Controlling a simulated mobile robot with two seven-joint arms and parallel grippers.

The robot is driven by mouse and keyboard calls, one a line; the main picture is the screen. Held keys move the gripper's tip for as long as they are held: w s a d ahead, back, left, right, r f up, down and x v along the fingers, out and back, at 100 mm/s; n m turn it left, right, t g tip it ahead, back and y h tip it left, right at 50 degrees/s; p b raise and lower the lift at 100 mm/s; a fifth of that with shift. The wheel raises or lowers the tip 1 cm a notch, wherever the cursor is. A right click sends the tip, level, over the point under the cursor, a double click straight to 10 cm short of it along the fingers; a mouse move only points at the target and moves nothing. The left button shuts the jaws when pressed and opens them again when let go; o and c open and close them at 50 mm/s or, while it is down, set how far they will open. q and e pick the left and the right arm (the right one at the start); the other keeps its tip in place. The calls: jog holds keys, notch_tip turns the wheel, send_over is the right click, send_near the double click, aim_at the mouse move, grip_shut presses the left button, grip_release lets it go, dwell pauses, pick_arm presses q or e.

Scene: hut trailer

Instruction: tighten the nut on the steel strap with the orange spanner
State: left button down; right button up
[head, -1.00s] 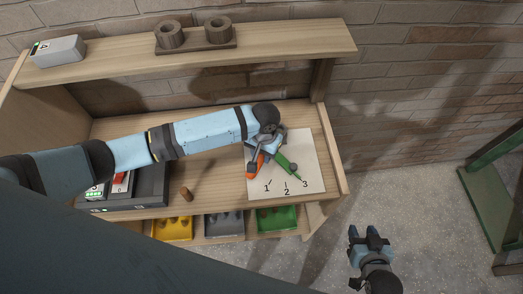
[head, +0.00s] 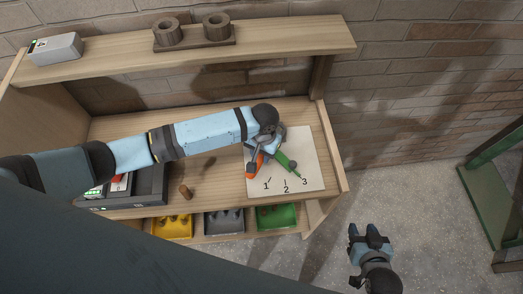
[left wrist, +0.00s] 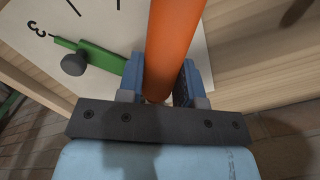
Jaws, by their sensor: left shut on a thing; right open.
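In the left wrist view the orange handle (left wrist: 175,45) runs between the two blue fingers. A green pointer (head: 286,162) lies beside the spanner across the board, its tip near the mark 3; in the left wrist view it has a dark knob. The nut and the steel strap are not discernible; my arm covers that area. My right gripper (head: 368,240) is open and empty, right of the bench above the floor.
The wooden bench (head: 222,186) holds a dark case (head: 150,186) and a small wooden peg (head: 186,192). Yellow, grey and green trays sit below. The upper shelf (head: 290,42) carries a grey box and a two-ring stand. A green frame (head: 487,190) stands far right; floor between is clear.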

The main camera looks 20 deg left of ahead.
pick_arm(q)
jog(key=shift+f, duration=0.4)
jog(key=shift+w+a+m+p, duration=0.3)
jog(key=shift+a+m, duration=0.5)
jog(key=shift+a, duration=0.05)
jog(key=w+a+m, duration=0.1)
jog(key=a+m, duration=0.1)
jog(key=w+a+m, duration=0.1)
jog(key=w+m, duration=0.1)
jog(key=w+a+m, duration=0.1)
jog(key=a+m, duration=0.1)
jog(key=m, duration=0.1)
jog(key=shift+w+a+y, duration=0.2)
jog(key=shift+a+y, duration=0.1)
jog(key=shift+a, duration=0.05)
jog(key=shift+w+a+m+t, duration=0.2)
jog(key=shift+w+m+t, duration=0.1)
jog(key=shift+m, duration=0.1)
jog(key=shift+w+a+m, duration=0.1)
jog(key=shift+w+m, duration=0.1)
jog(key=shift+m, duration=0.1)
jog(key=shift+s, duration=0.15)
